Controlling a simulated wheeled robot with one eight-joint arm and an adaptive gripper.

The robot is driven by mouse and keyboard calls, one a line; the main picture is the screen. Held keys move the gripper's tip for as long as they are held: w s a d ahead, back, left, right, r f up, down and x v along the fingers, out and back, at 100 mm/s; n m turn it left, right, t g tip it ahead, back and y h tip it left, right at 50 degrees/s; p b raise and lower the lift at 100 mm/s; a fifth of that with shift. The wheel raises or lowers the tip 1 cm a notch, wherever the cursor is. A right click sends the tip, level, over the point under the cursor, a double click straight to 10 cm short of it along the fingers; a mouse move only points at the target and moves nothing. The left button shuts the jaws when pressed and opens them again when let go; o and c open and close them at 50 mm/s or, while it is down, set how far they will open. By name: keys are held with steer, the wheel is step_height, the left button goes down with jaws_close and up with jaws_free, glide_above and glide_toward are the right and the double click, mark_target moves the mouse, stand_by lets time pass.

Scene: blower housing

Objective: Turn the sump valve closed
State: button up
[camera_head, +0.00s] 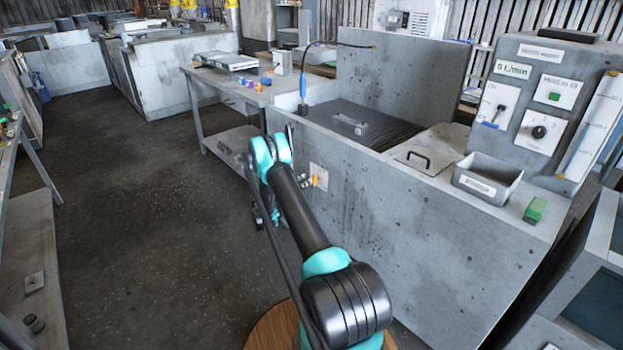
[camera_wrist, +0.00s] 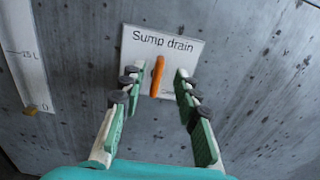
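The sump valve's orange handle (camera_wrist: 157,76) stands upright, slightly tilted, on a pale plate (camera_wrist: 190,50) marked "Sump drain" in the wrist view. The plate is fixed to a grey concrete-like wall. My gripper (camera_wrist: 160,71) is open, with one green-padded finger on each side of the handle. Gaps show between the handle and both fingers, and I cannot tell how far the fingertips are from the plate. In the head view the plate (camera_head: 320,175) and the orange handle (camera_head: 315,181) show small on the tank's front, just right of my arm.
A white level strip (camera_wrist: 24,55) with an orange marker near 0 is left of the plate in the wrist view. In the head view, a control panel (camera_head: 535,105) and a grey tray (camera_head: 487,178) stand on the tank at right. A workbench (camera_head: 235,88) stands behind my arm. Floor at left is clear.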

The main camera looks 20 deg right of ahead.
mark_target(313, 176)
steer(key=shift+x, duration=2.4)
jaws_close()
